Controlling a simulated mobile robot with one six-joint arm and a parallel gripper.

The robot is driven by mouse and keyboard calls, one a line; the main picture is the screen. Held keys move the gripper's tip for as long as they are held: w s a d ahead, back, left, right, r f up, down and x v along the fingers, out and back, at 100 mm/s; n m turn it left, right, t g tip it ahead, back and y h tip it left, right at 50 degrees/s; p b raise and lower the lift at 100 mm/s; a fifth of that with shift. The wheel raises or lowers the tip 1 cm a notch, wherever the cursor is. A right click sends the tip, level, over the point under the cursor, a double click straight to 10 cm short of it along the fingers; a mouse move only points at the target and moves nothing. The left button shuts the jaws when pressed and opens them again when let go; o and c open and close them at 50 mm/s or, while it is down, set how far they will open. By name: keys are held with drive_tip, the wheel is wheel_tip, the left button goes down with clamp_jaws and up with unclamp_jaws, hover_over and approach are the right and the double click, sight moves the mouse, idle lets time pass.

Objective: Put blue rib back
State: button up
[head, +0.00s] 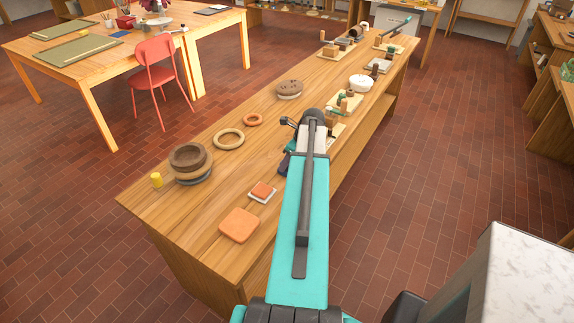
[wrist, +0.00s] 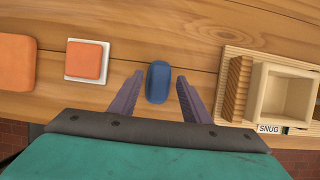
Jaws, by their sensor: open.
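The blue rib (wrist: 158,82) lies on the wooden workbench in the wrist view, a small rounded oblong with its long side pointing towards my gripper. My gripper (wrist: 159,79) is open, with one purple-grey finger on each side of the rib and a gap visible on both sides. I cannot tell how high the fingertips are above the bench. To the right is a wooden holder (wrist: 232,113) with a pale open box (wrist: 281,92) and a label reading SNUG. In the head view my arm covers most of this area, and the rib cannot be made out clearly.
An orange block on a white tile (wrist: 87,60) and a larger orange slab (wrist: 15,62) lie left of my gripper. More holders line the far right side.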

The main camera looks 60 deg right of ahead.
drive_tip(key=shift+a+b+v, duration=0.15)
drive_tip(key=shift+b+v, duration=0.25)
drive_tip(key=shift+v, duration=0.35)
drive_tip(key=shift+a+b+v, duration=0.1)
drive_tip(key=shift+b+v, duration=0.3)
drive_tip(key=shift+v, duration=0.35)
drive_tip(key=b+v, duration=0.1)
drive_tip(key=v, duration=0.8)
drive_tip(key=shift+b, duration=0.4)
drive_tip(key=shift+r, duration=0.1)
